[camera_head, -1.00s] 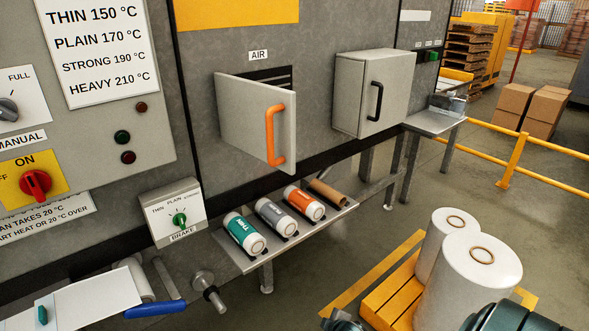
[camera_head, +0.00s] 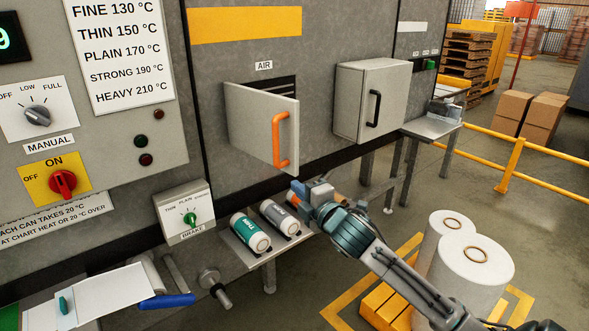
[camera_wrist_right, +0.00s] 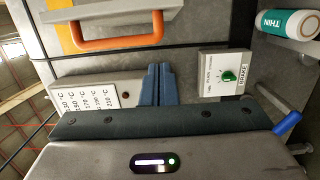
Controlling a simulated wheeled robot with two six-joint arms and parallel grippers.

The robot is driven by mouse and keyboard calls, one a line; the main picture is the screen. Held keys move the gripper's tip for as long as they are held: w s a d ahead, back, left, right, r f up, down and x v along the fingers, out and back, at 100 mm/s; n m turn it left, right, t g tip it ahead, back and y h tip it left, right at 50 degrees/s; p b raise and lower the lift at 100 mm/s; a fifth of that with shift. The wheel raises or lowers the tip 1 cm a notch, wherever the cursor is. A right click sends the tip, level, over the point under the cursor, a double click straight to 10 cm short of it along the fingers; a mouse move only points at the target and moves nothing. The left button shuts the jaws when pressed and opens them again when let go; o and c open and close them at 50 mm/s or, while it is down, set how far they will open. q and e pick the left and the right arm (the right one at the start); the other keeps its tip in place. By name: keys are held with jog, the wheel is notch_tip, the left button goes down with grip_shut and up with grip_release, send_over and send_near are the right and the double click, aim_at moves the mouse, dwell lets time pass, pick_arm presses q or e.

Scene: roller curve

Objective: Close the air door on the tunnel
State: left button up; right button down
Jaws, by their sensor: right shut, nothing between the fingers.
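The air door (camera_head: 258,126) is a grey panel with an orange handle (camera_head: 281,140), under the AIR label on the tunnel front (camera_head: 312,50). It stands swung open, with dark slots showing behind its top edge. My right gripper (camera_head: 296,191) is shut and empty, just below and right of the orange handle and apart from it. In the right wrist view, its blue-grey fingertips (camera_wrist_right: 157,84) are together, and the orange handle (camera_wrist_right: 117,40) and door edge (camera_wrist_right: 115,17) show at the upper left. My left gripper is not in view.
A shelf (camera_head: 268,249) below holds a green roll (camera_head: 250,233) and a grey roll (camera_head: 280,218); my right arm hides its far end. A closed grey box with a black handle (camera_head: 372,100) stands right of the door. White film rolls (camera_head: 475,265) stand at lower right.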

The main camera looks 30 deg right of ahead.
aim_at(287, 165)
jog(key=w+d+p, duration=0.1)
jog(key=w, duration=0.2)
jog(key=w+d+p, duration=0.1)
jog(key=w, duration=0.1)
jog(key=w+d+p, duration=0.1)
jog(key=w+p, duration=0.1)
jog(key=w, duration=0.1)
jog(key=shift+w+d+r, duration=0.1)
jog(key=shift+w, duration=0.2)
jog(key=shift+d, duration=0.5)
jog(key=shift+w+a, duration=0.1)
